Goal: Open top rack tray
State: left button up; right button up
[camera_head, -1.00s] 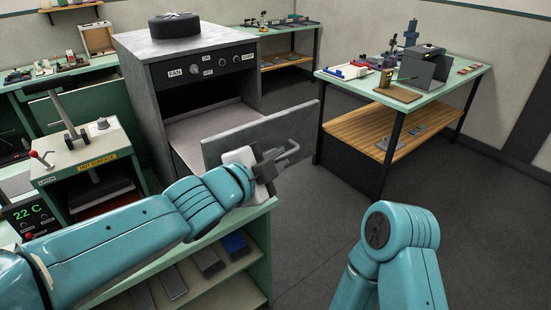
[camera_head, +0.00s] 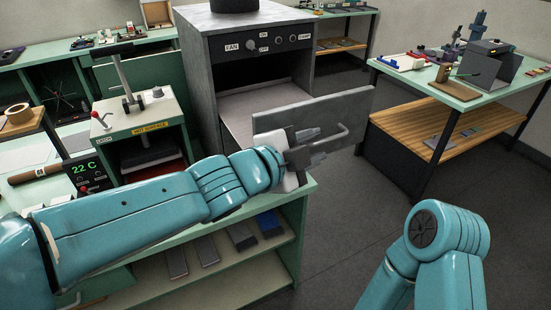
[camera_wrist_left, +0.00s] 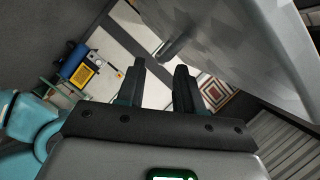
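A grey cabinet (camera_head: 220,75) marked FAN stands at the centre, its front open. Inside is a flat grey tray-like surface (camera_head: 250,105); I cannot tell whether it is the top rack tray. The cabinet's grey door panel (camera_head: 335,108) stands out in front and carries a bar handle (camera_head: 338,137). My left gripper (camera_head: 313,147) is beside the panel at the handle's left end. In the left wrist view its fingers (camera_wrist_left: 160,67) are apart with nothing visible between them; a bar lies beyond the tips. My right arm shows at lower right, its gripper out of view.
A green bench (camera_head: 140,122) with a lever press and hot-surface label stands left of the cabinet. A shelf unit (camera_head: 225,275) holding several dark blocks lies below my left arm. A green-topped table (camera_head: 455,95) stands at right. The floor (camera_head: 350,230) between is clear.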

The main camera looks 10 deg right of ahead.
pick_arm(q)
jog(key=p+v, duration=0.2)
jog(key=v, duration=1)
jog(key=shift+s+a+r, duration=0.15)
jog(key=shift+a+r, duration=0.05)
jog(key=shift+a, duration=0.1)
